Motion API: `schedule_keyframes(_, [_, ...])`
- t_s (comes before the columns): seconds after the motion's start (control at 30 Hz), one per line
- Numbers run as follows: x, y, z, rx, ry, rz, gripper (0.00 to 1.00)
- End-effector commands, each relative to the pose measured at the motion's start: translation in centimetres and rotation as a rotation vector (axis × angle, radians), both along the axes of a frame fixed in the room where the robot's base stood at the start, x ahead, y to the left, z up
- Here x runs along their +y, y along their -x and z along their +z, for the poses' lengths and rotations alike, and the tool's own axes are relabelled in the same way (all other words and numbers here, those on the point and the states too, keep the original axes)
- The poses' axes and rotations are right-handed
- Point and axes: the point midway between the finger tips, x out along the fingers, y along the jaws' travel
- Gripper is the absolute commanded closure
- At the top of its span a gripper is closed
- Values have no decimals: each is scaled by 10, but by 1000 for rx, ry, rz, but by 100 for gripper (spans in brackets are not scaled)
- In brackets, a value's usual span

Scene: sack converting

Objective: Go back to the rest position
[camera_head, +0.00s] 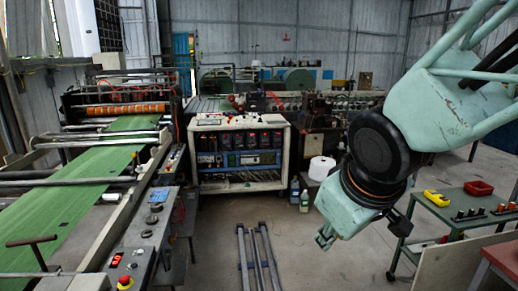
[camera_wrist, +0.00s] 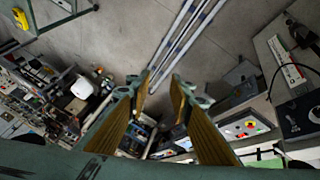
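My gripper (camera_head: 325,238) hangs at the end of my pale green arm on the right of the head view, above bare floor. In the wrist view my gripper (camera_wrist: 160,92) shows two fingers with brown ribbed pads, set apart with a gap between them. Nothing is between the fingers; the floor and floor rails show beyond the tips. My gripper touches nothing that I can see.
Floor rails (camera_head: 258,260) run along the middle. A machine with a green web (camera_head: 75,190) stands left, a control cabinet (camera_head: 240,152) behind. A green trolley (camera_head: 455,215) with a yellow tool (camera_head: 437,198) and red bin (camera_head: 479,188) stands right. Bottles (camera_head: 304,200) stand near a white roll (camera_head: 321,168).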

Motion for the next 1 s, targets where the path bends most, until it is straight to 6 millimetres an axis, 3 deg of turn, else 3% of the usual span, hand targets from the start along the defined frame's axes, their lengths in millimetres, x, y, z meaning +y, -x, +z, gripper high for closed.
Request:
schedule_keyframes(0.5, [-45,88,18,68,-77,-239,80])
schedule_keyframes(1.0, [-54,183,24,147,-190,-426,80])
